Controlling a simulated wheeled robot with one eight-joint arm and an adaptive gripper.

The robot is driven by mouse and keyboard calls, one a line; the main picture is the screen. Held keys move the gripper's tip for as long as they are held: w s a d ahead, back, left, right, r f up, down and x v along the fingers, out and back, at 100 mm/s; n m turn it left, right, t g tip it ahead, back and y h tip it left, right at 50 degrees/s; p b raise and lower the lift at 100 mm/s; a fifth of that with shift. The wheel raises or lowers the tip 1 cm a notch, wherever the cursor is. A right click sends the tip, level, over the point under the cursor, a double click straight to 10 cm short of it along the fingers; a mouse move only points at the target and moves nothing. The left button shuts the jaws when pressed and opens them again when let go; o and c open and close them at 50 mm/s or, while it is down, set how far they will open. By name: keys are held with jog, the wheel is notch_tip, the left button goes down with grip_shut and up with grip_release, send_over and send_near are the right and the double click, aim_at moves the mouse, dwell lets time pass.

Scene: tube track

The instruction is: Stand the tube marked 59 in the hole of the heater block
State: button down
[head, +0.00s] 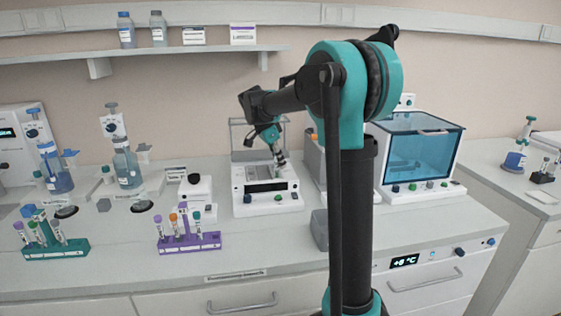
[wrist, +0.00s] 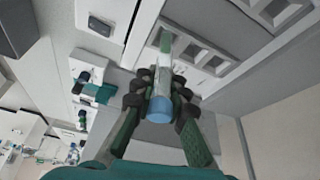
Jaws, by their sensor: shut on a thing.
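My gripper (head: 278,148) reaches over a white bench device (head: 268,205) in the head view. In the wrist view my gripper (wrist: 160,95) is shut around a tube (wrist: 159,88). The tube has a blue end (wrist: 159,110) toward the camera and a pale body with a greenish part pointing away. Its number cannot be read. In the head view the tube (head: 281,158) shows small, above the device's top and apparently tilted. The white device has a dark panel and a clear raised lid; I cannot tell whether it is the heater block.
A purple rack (head: 205,243) with several capped tubes stands at the front. A green rack (head: 60,251) with tubes stands to its left. A blue-windowed cabinet (head: 420,155) stands right of my arm. A small white device (head: 196,195) stands left of the bench device.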

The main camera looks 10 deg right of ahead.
jog(key=shift+f, duration=0.35)
jog(key=c, duration=1.4)
grip_release()
jog(key=shift+c, duration=0.2)
jog(key=v, duration=1.2)
